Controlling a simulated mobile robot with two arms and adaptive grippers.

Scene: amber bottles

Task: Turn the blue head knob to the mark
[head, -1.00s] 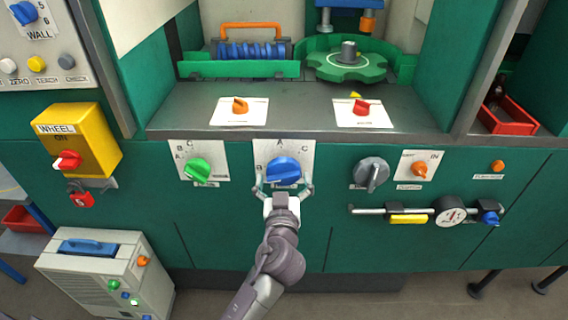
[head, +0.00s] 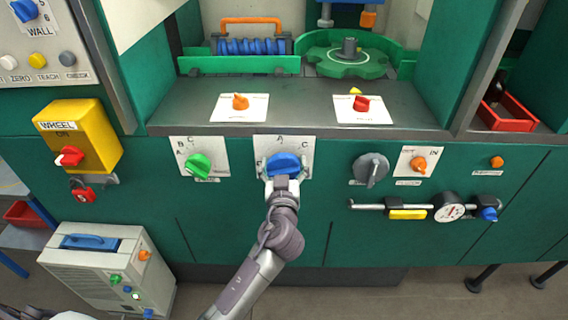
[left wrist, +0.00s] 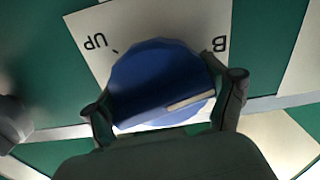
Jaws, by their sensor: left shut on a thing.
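The blue head knob (head: 283,163) sits on a white plate (head: 262,144) with letters A and C, on the green machine front. My left gripper (head: 283,182) is at the knob from below, its fingers on either side of it. In the left wrist view the blue knob (left wrist: 160,75) lies between the two dark fingers (left wrist: 166,108), which are shut on it. A pale pointer line on its grip lies toward the right. The plate there (left wrist: 95,25) shows "UP" with a small black tick, and "B". My right gripper is not in view.
A green knob (head: 199,165) is to the left and a grey knob (head: 370,170) to the right. An orange knob (head: 419,165) and a gauge rail (head: 368,206) are further right. The ledge (head: 315,100) above holds orange and red knobs.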

